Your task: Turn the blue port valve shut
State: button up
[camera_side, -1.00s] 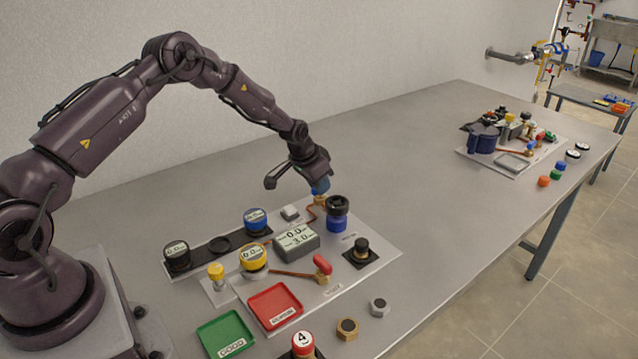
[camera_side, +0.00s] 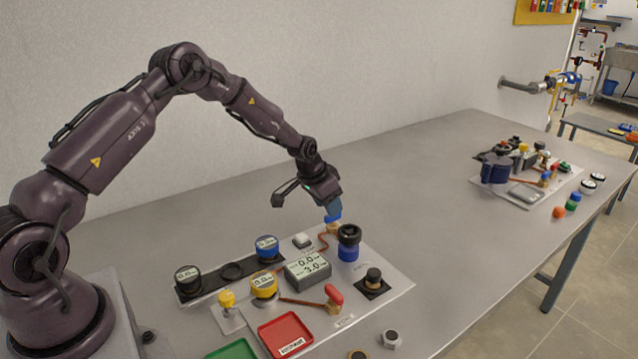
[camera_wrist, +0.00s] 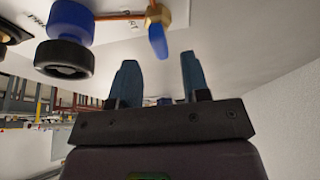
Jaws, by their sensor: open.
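The blue port valve has a brass body (camera_side: 333,228) and a blue lever handle (camera_side: 333,218), at the back of the pale board, left of the blue-and-black canister. In the wrist view the blue handle (camera_wrist: 158,41) points away from the brass body (camera_wrist: 157,13) toward my gripper. My gripper (camera_side: 332,205) hangs just above the valve, fingers down. In the wrist view its two blue fingers (camera_wrist: 158,57) are apart and nothing is gripped. The handle shows just past the fingertips, in line with the gap between them. A copper pipe runs from the valve.
The blue-and-black canister (camera_side: 348,243) stands close on the right. A grey readout box (camera_side: 308,268), a blue gauge (camera_side: 267,247), a yellow gauge (camera_side: 264,285) and a red-handled valve (camera_side: 334,297) are nearer. A red tray (camera_side: 285,334) lies in front. The table's middle is clear.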

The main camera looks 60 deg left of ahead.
jog(key=v, duration=0.9)
jog(key=shift+s+r, duration=0.15)
jog(key=shift+r, duration=0.2)
jog(key=s+d+r, duration=0.5)
jog(key=s+r, duration=0.1)
jog(key=s, duration=0.4)
jog(key=s+d+r, duration=0.5)
jog(key=s+r, duration=0.1)
jog(key=s, duration=0.4)
jog(key=s+d+r+t, duration=0.1)
jog(key=s+d+r, duration=0.4)
jog(key=s, duration=0.5)
jog(key=shift+d+r, duration=0.25)
jog(key=shift+r, duration=0.75)
